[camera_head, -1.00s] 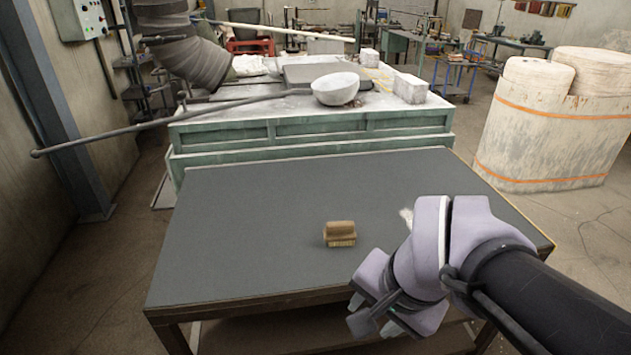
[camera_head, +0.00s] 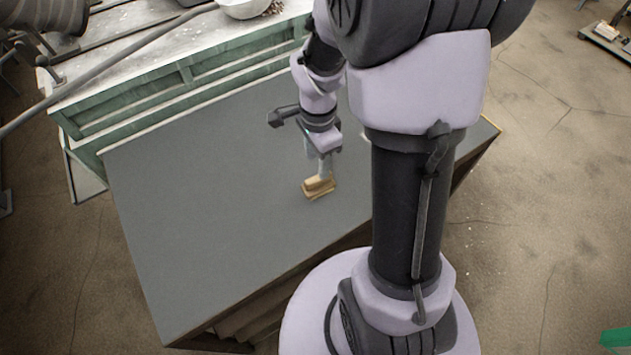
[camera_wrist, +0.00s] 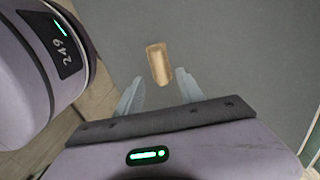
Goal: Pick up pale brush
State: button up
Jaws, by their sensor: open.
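A small tan wooden brush (camera_head: 318,187) lies on the dark grey table (camera_head: 215,200). My gripper (camera_head: 324,172) points down at it from just above, and part of the brush is hidden behind the fingers in the head view. In the wrist view the brush (camera_wrist: 158,63) lies ahead of my gripper (camera_wrist: 160,84), roughly in line with the gap between the two pale fingers. The fingers are apart and hold nothing. I cannot tell whether they touch the brush.
A green bench (camera_head: 170,85) with a whitish top stands behind the table. It carries a pale bowl (camera_head: 247,8) and a long-handled rod (camera_head: 110,65). The table is clear to the left of the brush.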

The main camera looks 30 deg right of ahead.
aim_at(318, 184)
notch_tip(318, 184, down, 8)
jog(key=shift+d+r+b, duration=0.1)
jog(key=shift+b, duration=0.85)
jog(key=shift+r, duration=0.1)
grip_shut()
